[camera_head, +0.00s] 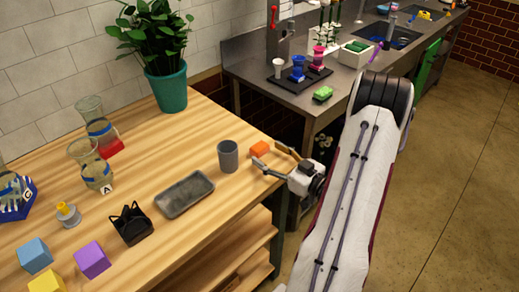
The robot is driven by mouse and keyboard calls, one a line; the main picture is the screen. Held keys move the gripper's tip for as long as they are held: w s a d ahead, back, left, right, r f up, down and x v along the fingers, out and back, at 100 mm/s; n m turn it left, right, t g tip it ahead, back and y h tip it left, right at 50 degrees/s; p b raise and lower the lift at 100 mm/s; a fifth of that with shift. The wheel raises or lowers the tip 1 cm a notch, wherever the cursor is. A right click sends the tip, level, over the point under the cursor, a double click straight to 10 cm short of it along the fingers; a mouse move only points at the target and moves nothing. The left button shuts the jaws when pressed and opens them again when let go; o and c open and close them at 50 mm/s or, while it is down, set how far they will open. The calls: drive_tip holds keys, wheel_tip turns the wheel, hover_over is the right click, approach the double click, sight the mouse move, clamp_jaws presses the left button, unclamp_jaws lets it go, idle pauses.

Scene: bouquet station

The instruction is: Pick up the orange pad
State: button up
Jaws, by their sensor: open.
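The orange pad (260,149) is a small block on the wooden table, near its right edge. It sits behind and to the right of a grey cup. My gripper (266,157) is open, with its fingers pointing left over the table's right edge. The fingers are close to the pad, one at its near side and one toward its far right. I cannot tell whether either finger touches the pad.
The grey cup (228,156) stands just left of my gripper. A grey tray (185,194) and a black holder (131,224) lie further left. Glass vases, coloured cubes and a potted plant (168,60) occupy the left and back. A metal counter (262,78) stands behind.

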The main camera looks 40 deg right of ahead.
sight(264, 149)
drive_tip(key=shift+w, duration=0.1)
drive_tip(key=shift+w+d+r, duration=0.1)
drive_tip(key=shift+w, duration=1.15)
drive_tip(key=shift+w+d, duration=0.1)
drive_tip(key=shift+w, duration=1.15)
drive_tip(key=c, duration=1.1)
